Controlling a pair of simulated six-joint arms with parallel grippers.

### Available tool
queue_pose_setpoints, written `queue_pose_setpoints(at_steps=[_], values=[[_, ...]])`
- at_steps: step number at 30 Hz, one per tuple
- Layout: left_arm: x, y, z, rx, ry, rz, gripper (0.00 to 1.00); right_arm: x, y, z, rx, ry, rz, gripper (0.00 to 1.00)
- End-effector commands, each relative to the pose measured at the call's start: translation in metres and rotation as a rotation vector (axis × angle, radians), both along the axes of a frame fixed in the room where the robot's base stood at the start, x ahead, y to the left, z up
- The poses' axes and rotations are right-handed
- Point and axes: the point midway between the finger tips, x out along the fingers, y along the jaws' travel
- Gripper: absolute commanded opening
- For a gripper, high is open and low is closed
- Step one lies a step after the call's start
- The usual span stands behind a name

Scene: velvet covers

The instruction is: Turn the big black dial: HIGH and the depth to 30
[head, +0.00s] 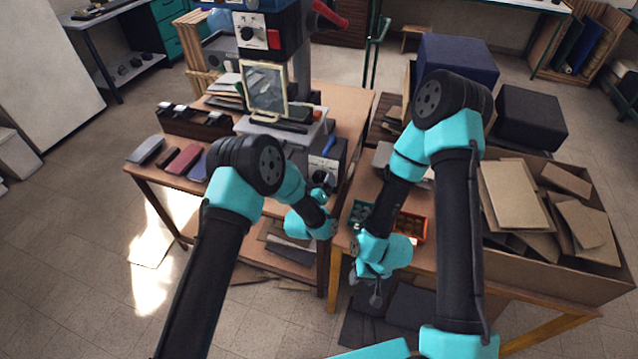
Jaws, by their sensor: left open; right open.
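A dark machine (289,60) stands on the wooden table, with a clear framed guard (264,90) in front. Its upper white panel (251,29) carries a round black dial (246,34); its markings are too small to read. A lower white panel (323,165) sits at the machine's base, with dark knobs partly hidden by my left gripper. My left gripper (318,191) is open, close in front of this lower panel; I cannot tell if it touches a knob. My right gripper (367,289) is open and empty, hanging low before the right table's front edge.
Several coloured slabs (184,159) lie on the table's left. Small green and orange trays (411,227) sit by my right forearm. A large cardboard box (569,262) with brown sheets stands at right. A red handle (327,16) sticks out at the machine's top right.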

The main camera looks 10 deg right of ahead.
Motion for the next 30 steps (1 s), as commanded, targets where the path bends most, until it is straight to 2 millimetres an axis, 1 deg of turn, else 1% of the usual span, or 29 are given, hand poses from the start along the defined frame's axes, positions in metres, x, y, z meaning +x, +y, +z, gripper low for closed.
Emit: queue_pose_setpoints(at_steps=[5,8,11,17,30], values=[[-0.003,0.002,0.000,0.001,0.001,0.000,0.89,0.000,0.000,0.000,0.000,0.000,0.000,0.44],[-0.010,0.006,0.000,0.001,0.002,0.000,0.89,0.000,0.000,0.000,0.000,0.000,0.000,0.44],[-0.020,0.012,-0.001,0.002,0.003,-0.001,0.89,0.000,0.000,0.000,0.000,0.000,0.000,0.44],[-0.049,0.031,0.000,0.002,0.003,-0.001,0.89,0.000,0.000,0.000,0.000,0.000,0.000,0.44],[-0.121,0.076,-0.001,0.002,0.003,0.000,0.89,0.000,0.000,0.000,0.000,0.000,0.000,0.44]])
